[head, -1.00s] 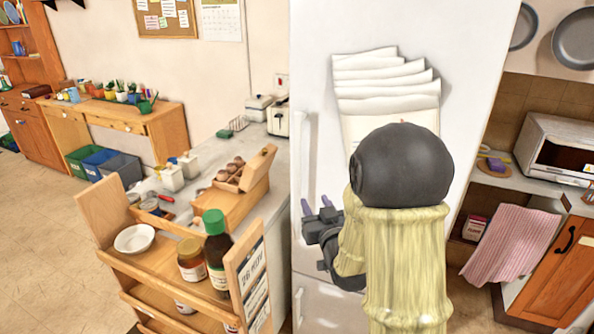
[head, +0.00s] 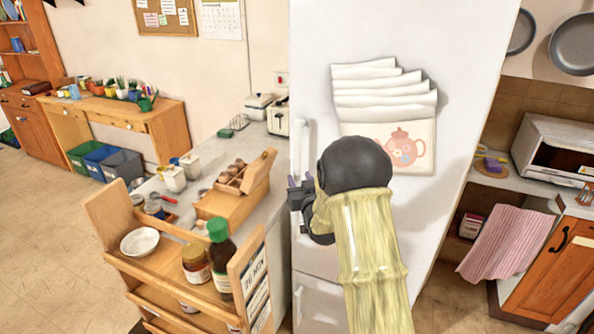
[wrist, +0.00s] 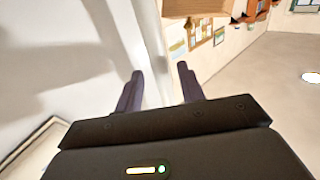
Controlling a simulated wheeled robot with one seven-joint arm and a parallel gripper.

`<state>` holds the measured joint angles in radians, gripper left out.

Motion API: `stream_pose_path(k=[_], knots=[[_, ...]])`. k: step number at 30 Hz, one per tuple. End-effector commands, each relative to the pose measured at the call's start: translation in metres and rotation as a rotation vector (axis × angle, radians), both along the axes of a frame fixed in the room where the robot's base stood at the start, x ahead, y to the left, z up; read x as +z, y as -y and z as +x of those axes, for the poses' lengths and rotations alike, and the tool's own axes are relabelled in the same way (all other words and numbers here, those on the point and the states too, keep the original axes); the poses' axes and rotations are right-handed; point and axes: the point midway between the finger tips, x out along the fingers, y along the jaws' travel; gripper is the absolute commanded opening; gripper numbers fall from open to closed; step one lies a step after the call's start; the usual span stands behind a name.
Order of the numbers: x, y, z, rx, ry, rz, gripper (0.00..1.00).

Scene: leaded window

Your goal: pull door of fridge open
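The white fridge (head: 450,110) fills the middle of the head view, its upper door closed. A slim white vertical handle (head: 302,140) runs along that door's left edge; my gripper hides part of it. My gripper (head: 299,181) is at the handle, at the door's left edge. In the wrist view its two dark fingers (wrist: 160,78) stand apart, with a pale upright strip, seemingly the handle or door edge, running down between them. I cannot tell whether either finger touches it.
A wooden shelf rack (head: 165,265) with jars, a bottle and a bowl stands close by at the left front. A counter (head: 262,150) lies behind it. An orange wooden cabinet (head: 560,270) with a pink towel (head: 508,245) is on the right. Open floor lies far left.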

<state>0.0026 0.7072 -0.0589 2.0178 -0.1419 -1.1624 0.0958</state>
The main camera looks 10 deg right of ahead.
Motion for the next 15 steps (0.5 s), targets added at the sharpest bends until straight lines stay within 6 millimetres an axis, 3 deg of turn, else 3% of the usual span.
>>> stream_pose_path(k=[6, 15], knots=[[0.001, -0.003, 0.027, 0.001, 0.0, 0.0, 0.39], [0.0, -0.004, 0.035, 0.001, 0.0, 0.0, 0.39]])
